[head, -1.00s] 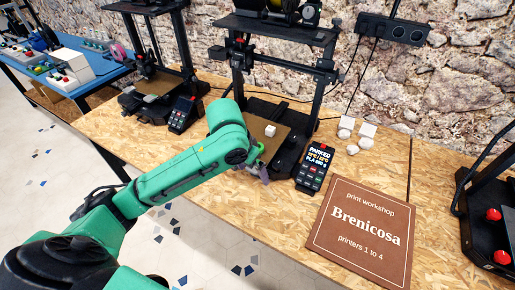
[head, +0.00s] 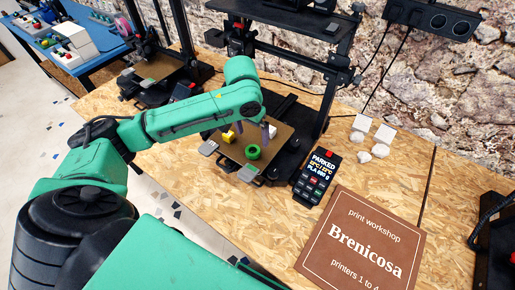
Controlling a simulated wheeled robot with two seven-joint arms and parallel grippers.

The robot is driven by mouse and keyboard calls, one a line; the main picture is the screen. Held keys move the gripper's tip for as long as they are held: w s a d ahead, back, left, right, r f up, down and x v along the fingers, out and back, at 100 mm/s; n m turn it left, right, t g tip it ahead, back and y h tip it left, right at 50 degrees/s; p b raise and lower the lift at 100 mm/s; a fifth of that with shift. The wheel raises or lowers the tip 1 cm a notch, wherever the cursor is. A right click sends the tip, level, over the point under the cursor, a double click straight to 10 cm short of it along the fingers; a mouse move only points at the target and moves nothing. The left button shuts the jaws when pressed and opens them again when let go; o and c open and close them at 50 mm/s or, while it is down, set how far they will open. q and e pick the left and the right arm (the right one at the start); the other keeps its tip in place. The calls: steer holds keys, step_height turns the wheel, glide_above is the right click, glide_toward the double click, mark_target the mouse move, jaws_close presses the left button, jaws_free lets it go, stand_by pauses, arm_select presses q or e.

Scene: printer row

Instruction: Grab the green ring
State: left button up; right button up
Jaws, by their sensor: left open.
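The green ring (head: 253,152) lies on the brown bed (head: 283,141) of the black printer in the middle. My left gripper (head: 253,131) hangs over the bed just behind the ring in the picture. Its fingers are parted, with nothing seen between them; the forearm hides the upper part of the gripper. I cannot tell how high the fingertips are above the bed. My right gripper is not in view.
On the bed, a yellow piece (head: 229,136) is left of the ring and a white block (head: 272,131) is right of it. A control panel (head: 316,178), a brown sign (head: 360,245) and several white pieces (head: 361,123) lie to the right. The printer frame (head: 338,75) rises behind.

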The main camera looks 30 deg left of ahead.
mark_target(253, 153)
arm_select(q)
steer(key=f, duration=0.1)
steer(key=a+f, duration=0.1)
steer(key=f, duration=0.2)
steer(key=shift+s+a+p, duration=0.1)
steer(key=shift+a+p, duration=0.15)
steer(key=shift+p, duration=0.1)
steer(key=f, duration=0.3)
steer(key=w+d+f, duration=0.1)
steer(key=shift+f+p, duration=0.2)
steer(key=shift+p, duration=0.15)
steer(key=shift+a, duration=0.1)
steer(key=c, duration=0.3)
steer(key=shift+s, duration=0.1)
steer(key=c, duration=1)
steer(key=shift+c, duration=0.6)
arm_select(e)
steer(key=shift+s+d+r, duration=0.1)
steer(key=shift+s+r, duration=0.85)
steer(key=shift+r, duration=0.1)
